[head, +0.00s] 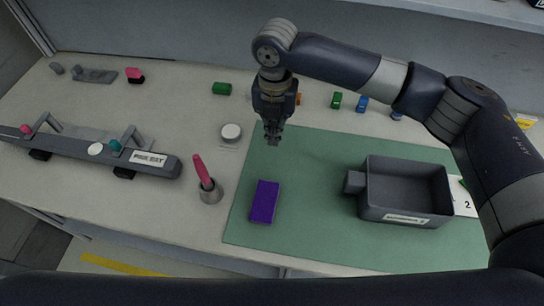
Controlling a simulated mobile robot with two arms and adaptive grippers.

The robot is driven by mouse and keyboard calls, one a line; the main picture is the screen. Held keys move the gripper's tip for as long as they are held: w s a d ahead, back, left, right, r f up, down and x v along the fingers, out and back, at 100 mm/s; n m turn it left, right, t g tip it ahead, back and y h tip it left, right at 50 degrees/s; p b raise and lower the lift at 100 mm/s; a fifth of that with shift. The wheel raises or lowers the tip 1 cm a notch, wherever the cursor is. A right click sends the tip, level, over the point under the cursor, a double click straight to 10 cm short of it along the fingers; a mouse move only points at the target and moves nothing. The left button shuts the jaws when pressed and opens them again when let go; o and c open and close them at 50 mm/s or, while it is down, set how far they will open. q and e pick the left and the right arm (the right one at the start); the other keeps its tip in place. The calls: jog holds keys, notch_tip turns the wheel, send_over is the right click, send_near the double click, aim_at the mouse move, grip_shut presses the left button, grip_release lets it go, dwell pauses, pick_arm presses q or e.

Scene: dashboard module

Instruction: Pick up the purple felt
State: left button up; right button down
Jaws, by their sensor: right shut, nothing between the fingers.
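The purple felt (264,202) is a small flat rectangular block lying on the left part of the green mat (310,235). My right gripper (273,140) points down above the far left part of the mat. It is shut and empty, and it shows farther back than the felt, apart from it. Nothing covers the felt. My left gripper is not in view.
A grey open bin (405,215) stands on the right of the mat. A grey rail fixture (80,153) lies at left. Small coloured blocks, including a green one (222,88), line the back.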

aim_at(272, 174)
jog(key=f, duration=0.3)
jog(key=f+p, duration=0.1)
jog(key=f, duration=0.2)
jog(key=f+p, duration=0.1)
jog(key=f, duration=0.2)
jog(key=shift+s, duration=0.25)
jog(key=s+p, duration=0.2)
jog(key=s, duration=0.1)
jog(key=shift+a+f, duration=0.15)
jog(key=shift+a, duration=0.15)
jog(key=shift+s, duration=0.45)
jog(key=shift+f, duration=0.15)
